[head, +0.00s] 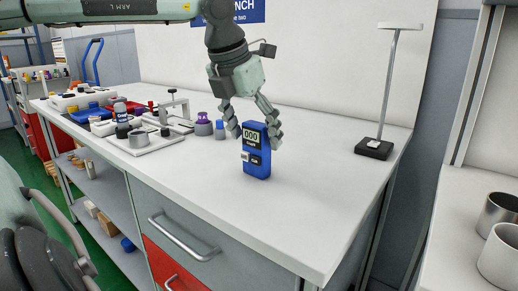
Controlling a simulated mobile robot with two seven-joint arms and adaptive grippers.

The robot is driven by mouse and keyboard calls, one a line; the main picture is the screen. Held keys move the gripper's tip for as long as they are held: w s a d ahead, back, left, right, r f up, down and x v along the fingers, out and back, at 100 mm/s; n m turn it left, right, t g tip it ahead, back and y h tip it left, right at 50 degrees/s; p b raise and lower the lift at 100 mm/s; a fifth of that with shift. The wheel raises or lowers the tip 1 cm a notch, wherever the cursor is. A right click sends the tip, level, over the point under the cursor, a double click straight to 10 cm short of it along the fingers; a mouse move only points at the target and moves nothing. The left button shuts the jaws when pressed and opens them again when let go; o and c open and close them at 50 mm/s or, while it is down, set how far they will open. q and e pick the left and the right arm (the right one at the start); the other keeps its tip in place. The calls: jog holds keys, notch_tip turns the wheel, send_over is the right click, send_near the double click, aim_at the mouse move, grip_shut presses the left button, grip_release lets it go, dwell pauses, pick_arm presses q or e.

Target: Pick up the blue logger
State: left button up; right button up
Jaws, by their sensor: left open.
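The blue logger (257,165) stands upright on the white bench top, with a small display reading 000 and a pale label on its front. My left gripper (254,134) is above and around its upper part, pointing down. Its fingers are open, one to the left and one to the right of the logger's top. I cannot tell whether either finger touches it. My right gripper is not in the head view.
White fixtures (155,138) and small bottles (220,130) stand to the left on the bench (310,215). A lamp (375,148) stands at the back right. Metal cups (498,258) sit on another surface at the right. The bench right of the logger is clear.

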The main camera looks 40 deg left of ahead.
aim_at(261, 147)
pick_arm(q)
jog(key=x, duration=0.4)
jog(key=shift+w+d+f, duration=0.1)
jog(key=shift+w+f, duration=0.05)
jog(key=shift+w, duration=0.1)
jog(key=shift+c, duration=0.2)
jog(key=c, duration=1.2)
jog(key=shift+c, duration=0.7)
